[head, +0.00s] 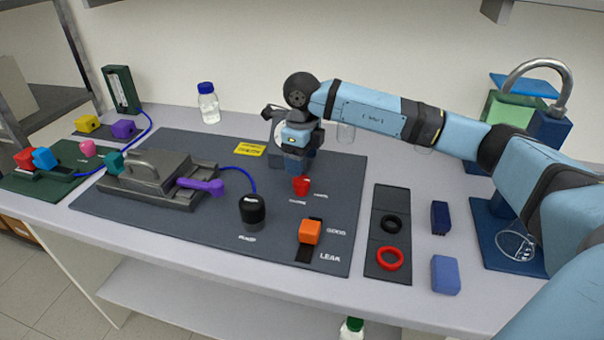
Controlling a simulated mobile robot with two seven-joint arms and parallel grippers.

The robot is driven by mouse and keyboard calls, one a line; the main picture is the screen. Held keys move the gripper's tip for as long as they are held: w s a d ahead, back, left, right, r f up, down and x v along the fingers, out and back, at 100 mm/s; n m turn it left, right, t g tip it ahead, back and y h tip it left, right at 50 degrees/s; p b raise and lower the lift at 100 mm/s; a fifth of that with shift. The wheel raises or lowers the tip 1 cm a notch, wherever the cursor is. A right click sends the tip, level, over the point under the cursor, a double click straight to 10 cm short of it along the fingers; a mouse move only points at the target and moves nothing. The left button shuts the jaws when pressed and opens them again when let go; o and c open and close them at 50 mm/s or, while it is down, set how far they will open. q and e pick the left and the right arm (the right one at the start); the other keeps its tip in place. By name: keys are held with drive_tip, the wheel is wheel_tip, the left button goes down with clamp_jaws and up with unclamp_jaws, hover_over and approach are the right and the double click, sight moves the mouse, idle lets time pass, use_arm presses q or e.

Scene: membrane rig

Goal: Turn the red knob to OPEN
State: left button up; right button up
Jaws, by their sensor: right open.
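The red knob (301,186) stands on the dark grey mat (195,223), just below my right gripper in the picture. Small white lettering sits to its right and in front of it, too small to read surely. I cannot tell which way the knob points. My right gripper (296,166) reaches in from the right and points down just above and behind the knob. It is open, and nothing shows held in it. Whether its fingertips touch the knob is unclear. My left gripper is out of view.
A black pump knob (252,210) and an orange block (310,231) beside the GOOD and LEAK labels stand in front. A grey clamp rig (150,178) with a purple lever (201,186) is at left. A round gauge partly hides behind my gripper.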

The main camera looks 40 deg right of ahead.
sight(302, 179)
wheel_tip(302, 179, up, 8)
drive_tip(key=shift+f, duration=0.2)
idle(0.5)
